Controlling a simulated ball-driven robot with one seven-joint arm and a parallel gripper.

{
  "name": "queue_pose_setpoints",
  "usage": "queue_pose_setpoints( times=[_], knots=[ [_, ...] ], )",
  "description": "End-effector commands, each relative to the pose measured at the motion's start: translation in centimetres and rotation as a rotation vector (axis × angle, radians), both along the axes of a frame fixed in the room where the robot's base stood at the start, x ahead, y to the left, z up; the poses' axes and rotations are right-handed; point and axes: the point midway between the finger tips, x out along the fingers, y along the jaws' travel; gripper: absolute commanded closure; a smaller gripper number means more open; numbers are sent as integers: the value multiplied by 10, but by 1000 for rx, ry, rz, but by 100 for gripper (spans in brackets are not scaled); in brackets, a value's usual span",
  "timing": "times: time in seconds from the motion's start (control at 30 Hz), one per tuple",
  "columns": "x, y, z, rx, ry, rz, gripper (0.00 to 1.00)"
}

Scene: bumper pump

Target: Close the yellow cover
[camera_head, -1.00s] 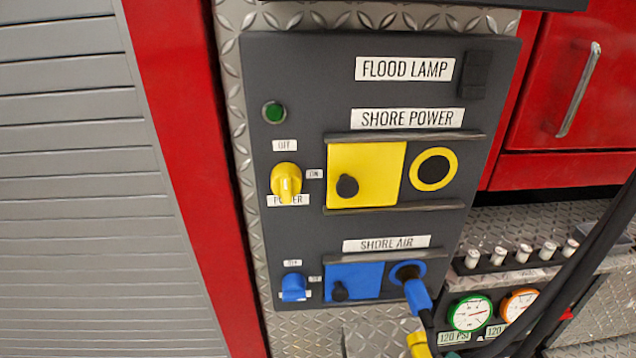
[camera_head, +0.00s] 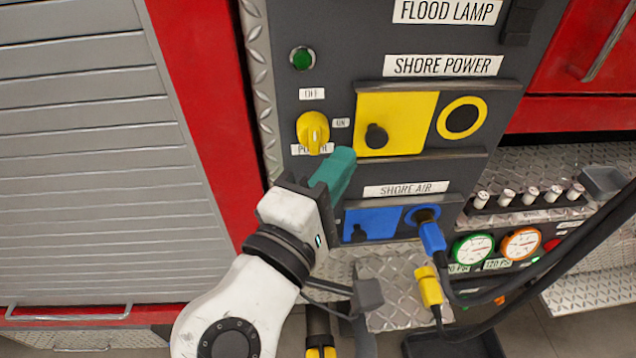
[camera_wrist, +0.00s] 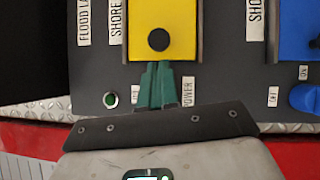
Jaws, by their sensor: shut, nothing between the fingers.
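The yellow cover (camera_head: 410,115) is a square plate with a black knob (camera_head: 376,136) near its lower left corner. It sits between two rails, left of the yellow-ringed round socket (camera_head: 462,118), whose dark opening is uncovered. My gripper (camera_head: 345,160) has teal fingers, shut and empty, below and left of the knob in the head view. In the wrist view the yellow cover (camera_wrist: 182,22) and knob (camera_wrist: 159,40) are just beyond my fingertips (camera_wrist: 160,66). I cannot tell whether the fingers touch the panel.
The yellow power switch (camera_head: 313,131) is left of the cover, close to my fingers. Below are a blue cover (camera_head: 385,222) and a blue plug (camera_head: 432,237) in its socket. A yellow plug (camera_head: 428,286) and black cables hang lower right.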

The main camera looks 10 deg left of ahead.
Motion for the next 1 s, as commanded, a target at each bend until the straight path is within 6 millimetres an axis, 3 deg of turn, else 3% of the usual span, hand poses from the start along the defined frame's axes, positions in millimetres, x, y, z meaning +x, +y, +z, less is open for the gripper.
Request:
queue_pose_setpoints(
  times=[0.2,0.67,0.77,1.0],
  knots=[
    [20,-7,3,0,1,-1,100],
    [25,-11,2,2,1,-1,100],
    [29,-27,2,2,3,-4,100],
    [46,-87,3,2,3,-5,100]
  ],
)
